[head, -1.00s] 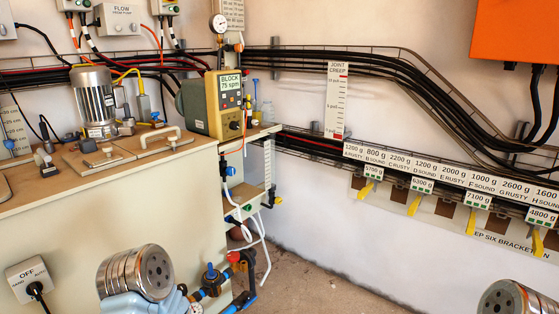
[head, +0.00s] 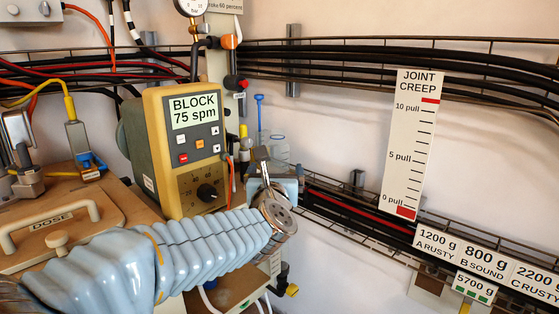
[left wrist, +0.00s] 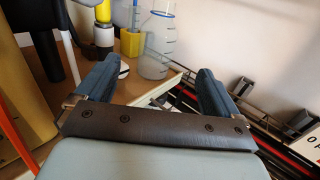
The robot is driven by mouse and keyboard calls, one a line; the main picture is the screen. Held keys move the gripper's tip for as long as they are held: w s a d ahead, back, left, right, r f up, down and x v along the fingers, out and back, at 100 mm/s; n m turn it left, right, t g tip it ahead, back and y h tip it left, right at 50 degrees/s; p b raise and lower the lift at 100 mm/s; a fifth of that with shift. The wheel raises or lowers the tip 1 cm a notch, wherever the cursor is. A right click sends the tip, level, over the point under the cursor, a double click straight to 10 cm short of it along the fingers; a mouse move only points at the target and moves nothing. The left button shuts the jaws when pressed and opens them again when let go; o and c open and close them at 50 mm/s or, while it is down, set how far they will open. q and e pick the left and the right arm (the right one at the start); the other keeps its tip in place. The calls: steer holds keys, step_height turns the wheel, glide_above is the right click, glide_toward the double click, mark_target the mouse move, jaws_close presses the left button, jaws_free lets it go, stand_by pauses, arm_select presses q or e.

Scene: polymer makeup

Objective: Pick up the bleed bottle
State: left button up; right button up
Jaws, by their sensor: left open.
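The bleed bottle appears to be the clear bottle with blue graduation marks (left wrist: 157,52) standing on the wooden shelf in the left wrist view. In the head view a clear bottle (head: 279,150) shows right of the pump, its lower part hidden by my gripper. My left gripper (left wrist: 157,70) is open, with its two dark blue fingers apart and pointing toward the bottle. The bottle is ahead of the gap between them, and nothing is held. In the head view the left gripper (head: 272,170) is partly hidden by its own wrist. My right gripper is not in view.
A yellow container (left wrist: 131,43) with a blue rod stands close left of the bottle. A black-and-yellow fitting (left wrist: 103,38) is further left. The pump with the BLOCK display (head: 187,150) stands left of my wrist. Cable trays (head: 350,222) run along the wall at right.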

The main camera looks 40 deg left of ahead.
mark_target(277, 153)
arm_select(q)
steer(key=p+x, duration=0.1)
steer(key=x, duration=0.6)
steer(key=shift+a, duration=0.15)
steer(key=w+a+p, duration=0.1)
steer(key=w+a+r+p, duration=0.1)
steer(key=w, duration=0.1)
steer(key=shift+w+a+p, duration=0.3)
steer(key=shift+a, duration=0.05)
steer(key=shift+w+a, duration=0.25)
steer(key=shift+w, duration=0.1)
steer(key=c, duration=1)
